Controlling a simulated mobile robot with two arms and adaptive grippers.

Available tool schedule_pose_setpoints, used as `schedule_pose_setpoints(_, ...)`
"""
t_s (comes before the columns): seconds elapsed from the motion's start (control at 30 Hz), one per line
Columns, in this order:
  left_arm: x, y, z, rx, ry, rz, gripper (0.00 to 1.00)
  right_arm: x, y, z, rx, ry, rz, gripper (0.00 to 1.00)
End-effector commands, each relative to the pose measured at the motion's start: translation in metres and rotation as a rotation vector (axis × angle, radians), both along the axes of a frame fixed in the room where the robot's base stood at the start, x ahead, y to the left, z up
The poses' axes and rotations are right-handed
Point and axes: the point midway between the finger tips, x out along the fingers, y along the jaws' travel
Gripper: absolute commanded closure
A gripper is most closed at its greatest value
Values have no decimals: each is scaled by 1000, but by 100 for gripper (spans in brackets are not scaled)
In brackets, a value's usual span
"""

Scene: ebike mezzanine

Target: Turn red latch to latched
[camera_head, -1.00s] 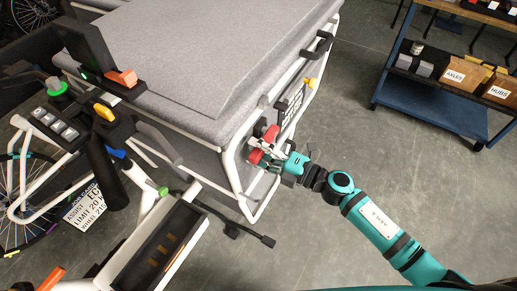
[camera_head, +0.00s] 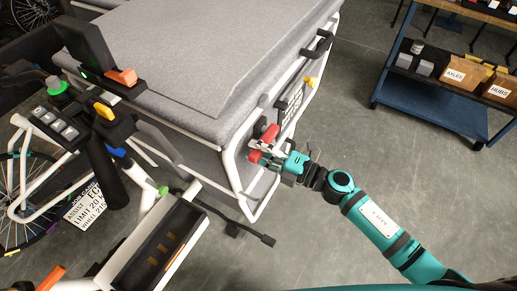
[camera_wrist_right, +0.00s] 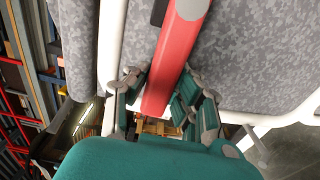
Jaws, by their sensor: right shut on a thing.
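The red latch (camera_head: 270,134) is on the corner of the white-framed, grey padded cargo box, in the middle of the head view. My right gripper (camera_head: 262,151) is at the latch, its fingers covering part of it. In the right wrist view the latch is a long red bar (camera_wrist_right: 174,60) with a grey round end at the top. The right gripper's fingers (camera_wrist_right: 160,98) stand on both sides of the bar's lower part and are shut on it. The latch's exact angle is hard to tell in the head view. My left gripper is not in view.
The grey cargo box (camera_head: 205,65) has a white tube frame (camera_head: 235,180) close to my gripper. A bike handlebar with controls (camera_head: 110,120) fills the left. A blue cart (camera_head: 425,110) with labelled boxes stands at the upper right. Floor is free around my right arm.

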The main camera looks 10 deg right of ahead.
Motion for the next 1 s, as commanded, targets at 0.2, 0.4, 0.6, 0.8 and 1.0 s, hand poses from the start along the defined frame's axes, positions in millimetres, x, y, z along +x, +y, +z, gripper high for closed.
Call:
schedule_pose_setpoints(0.2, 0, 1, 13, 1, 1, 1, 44, 0, 0, 7, 33, 50, 0, 100)
schedule_pose_setpoints(0.4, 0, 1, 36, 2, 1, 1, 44, 1, -1, 19, 109, 157, -1, 100)
schedule_pose_setpoints(0.6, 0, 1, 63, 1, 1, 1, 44, 4, -4, 32, 215, 303, -2, 100)
schedule_pose_setpoints(0.8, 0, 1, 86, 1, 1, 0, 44, 9, -7, 43, 328, 457, -2, 100)
schedule_pose_setpoints(1.0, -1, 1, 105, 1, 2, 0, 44, 16, -12, 52, 439, 609, -2, 100)
